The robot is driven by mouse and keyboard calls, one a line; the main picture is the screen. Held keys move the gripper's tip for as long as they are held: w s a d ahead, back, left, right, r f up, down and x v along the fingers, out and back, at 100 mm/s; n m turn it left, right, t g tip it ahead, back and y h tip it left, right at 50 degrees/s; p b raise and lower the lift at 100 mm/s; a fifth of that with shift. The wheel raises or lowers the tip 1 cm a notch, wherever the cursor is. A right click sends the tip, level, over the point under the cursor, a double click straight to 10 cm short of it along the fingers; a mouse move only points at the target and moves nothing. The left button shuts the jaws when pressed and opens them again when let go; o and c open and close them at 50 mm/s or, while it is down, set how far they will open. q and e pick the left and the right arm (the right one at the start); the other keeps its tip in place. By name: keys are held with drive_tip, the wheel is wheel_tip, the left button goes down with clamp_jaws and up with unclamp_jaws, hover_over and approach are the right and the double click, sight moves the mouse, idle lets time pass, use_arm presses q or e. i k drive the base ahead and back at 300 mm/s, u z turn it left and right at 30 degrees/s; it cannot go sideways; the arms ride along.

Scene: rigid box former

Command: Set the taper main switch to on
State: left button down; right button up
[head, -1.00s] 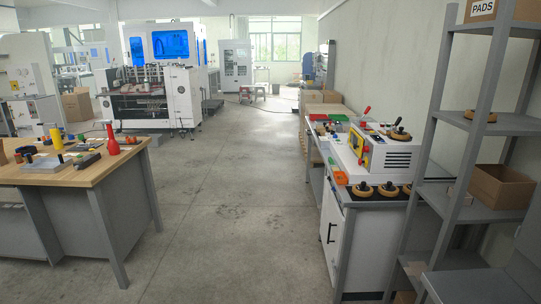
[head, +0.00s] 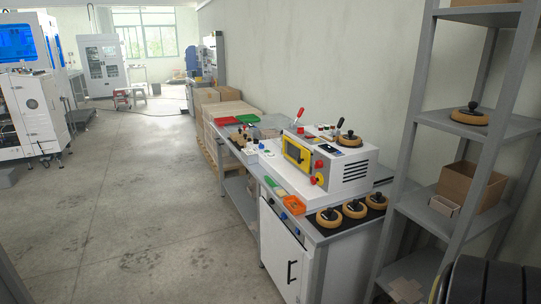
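The taper (head: 345,172) is a white box-shaped machine on the grey bench at the right of the head view. It has a yellow-framed dark window (head: 297,152) on its front and vent slots on its side. A red knob on a yellow base (head: 317,179), which looks like the main switch, sits at its lower front corner. Its setting is too small to read. Another red knob (head: 319,164) is just above it. A red-handled lever (head: 299,115) stands up behind the window. Neither of my grippers is in view.
The bench (head: 333,232) holds several tan rolls with black knobs (head: 329,217) and an orange tray (head: 296,204). A grey shelf rack (head: 405,170) stands close at its right. The concrete floor (head: 150,200) to the left is clear.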

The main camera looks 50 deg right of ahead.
sight(319, 164)
drive_tip(key=z, duration=0.05)
drive_tip(key=i, duration=2.15)
drive_tip(key=z, duration=0.9)
drive_tip(key=i, duration=1.45)
drive_tip(key=z, duration=1.85)
drive_tip(key=i, duration=0.75)
drive_tip(key=z, duration=0.5)
